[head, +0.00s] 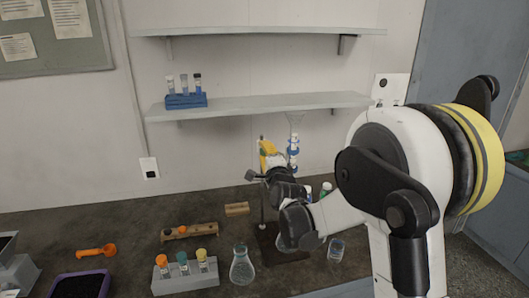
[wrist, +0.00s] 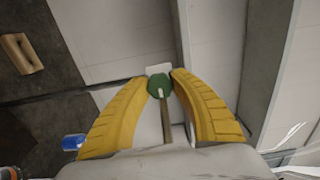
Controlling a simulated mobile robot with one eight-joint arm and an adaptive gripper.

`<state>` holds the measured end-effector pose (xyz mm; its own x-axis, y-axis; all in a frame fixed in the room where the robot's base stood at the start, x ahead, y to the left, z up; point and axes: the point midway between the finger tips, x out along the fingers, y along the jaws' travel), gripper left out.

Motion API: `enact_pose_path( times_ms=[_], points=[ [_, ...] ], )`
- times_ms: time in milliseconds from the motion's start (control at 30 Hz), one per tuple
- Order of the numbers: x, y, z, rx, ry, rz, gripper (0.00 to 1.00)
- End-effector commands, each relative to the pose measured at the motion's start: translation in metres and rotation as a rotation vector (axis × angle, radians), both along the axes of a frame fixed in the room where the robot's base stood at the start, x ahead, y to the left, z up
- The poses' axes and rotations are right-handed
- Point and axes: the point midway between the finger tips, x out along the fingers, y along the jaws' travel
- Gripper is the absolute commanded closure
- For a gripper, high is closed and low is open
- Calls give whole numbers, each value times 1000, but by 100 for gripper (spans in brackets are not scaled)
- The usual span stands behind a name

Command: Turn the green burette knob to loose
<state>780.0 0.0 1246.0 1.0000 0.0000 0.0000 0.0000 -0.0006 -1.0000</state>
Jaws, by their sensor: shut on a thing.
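The green burette knob (wrist: 158,87) sits between the two yellow fingertips of my gripper (wrist: 160,76) in the wrist view. The fingers are shut on it, one tip at each side. A pale bar crosses the knob's face, and a thin rod runs down from it in the picture. In the head view my gripper (head: 266,150) is at the burette stand, in front of the wall. The burette (head: 293,145) with blue clamps stands just to its right. The knob is hidden in the head view.
A conical flask (head: 242,266), a beaker (head: 336,250) and a rack of capped vials (head: 185,273) stand on the dark bench below. An orange scoop (head: 97,251) lies at left. A shelf (head: 260,104) with a blue tube rack (head: 186,100) is above my gripper.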

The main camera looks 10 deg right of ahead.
Motion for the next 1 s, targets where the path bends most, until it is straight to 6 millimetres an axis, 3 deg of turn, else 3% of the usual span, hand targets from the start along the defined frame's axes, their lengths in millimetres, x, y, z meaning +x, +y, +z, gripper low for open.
enact_pose_path(
  times_ms=[267, 1000],
  points=[
    [0, 0, -1, -66, 0, 0, 100],
    [0, 0, 0, -492, 0, 0, 100]
  ],
)
